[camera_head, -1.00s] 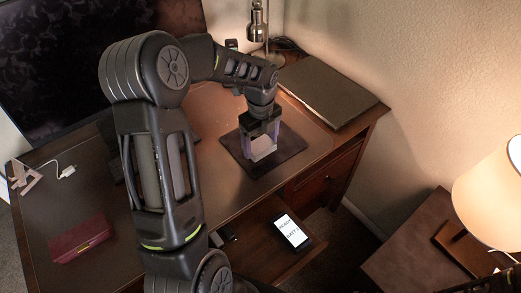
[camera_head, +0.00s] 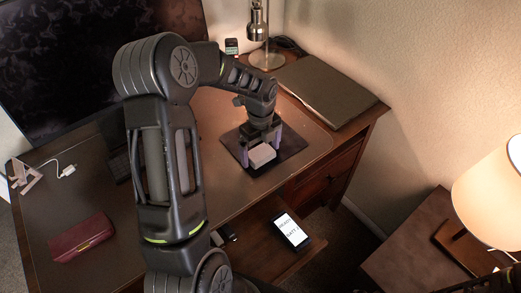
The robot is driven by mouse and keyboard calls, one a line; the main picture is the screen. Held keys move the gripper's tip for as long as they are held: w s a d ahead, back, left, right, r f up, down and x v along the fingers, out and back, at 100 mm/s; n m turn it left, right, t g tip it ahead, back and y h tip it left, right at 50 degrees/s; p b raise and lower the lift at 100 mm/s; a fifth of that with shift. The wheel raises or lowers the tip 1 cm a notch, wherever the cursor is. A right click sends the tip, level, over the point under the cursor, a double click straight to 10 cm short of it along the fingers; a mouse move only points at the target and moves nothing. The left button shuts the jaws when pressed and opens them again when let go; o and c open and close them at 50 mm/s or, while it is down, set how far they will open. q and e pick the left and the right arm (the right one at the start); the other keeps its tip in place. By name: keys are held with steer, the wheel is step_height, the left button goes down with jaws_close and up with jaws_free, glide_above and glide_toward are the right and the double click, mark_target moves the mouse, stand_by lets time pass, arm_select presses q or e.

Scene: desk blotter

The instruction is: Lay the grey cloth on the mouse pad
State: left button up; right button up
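The grey cloth (camera_head: 262,155) shows as a small, pale, folded block at the near side of my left gripper. The dark, square mouse pad (camera_head: 292,147) lies on the desk under it. My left gripper (camera_head: 261,157) points down over the middle of the pad. Its two fingers stand on either side of the cloth, close against its edges, and look shut on it. The cloth is on or just above the pad; I cannot tell whether its underside touches.
A phone (camera_head: 290,231) lies in the open drawer (camera_head: 262,258). A closed laptop (camera_head: 325,90) and a lamp (camera_head: 266,58) stand at the back. A dark red case (camera_head: 82,238) lies at front left. A large monitor (camera_head: 80,60) is behind my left arm.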

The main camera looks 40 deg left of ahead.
mark_target(261, 152)
arm_select(q)
steer(key=shift+r, duration=0.2)
step_height(261, 152, up, 12)
stand_by(0.6)
stand_by(0.5)
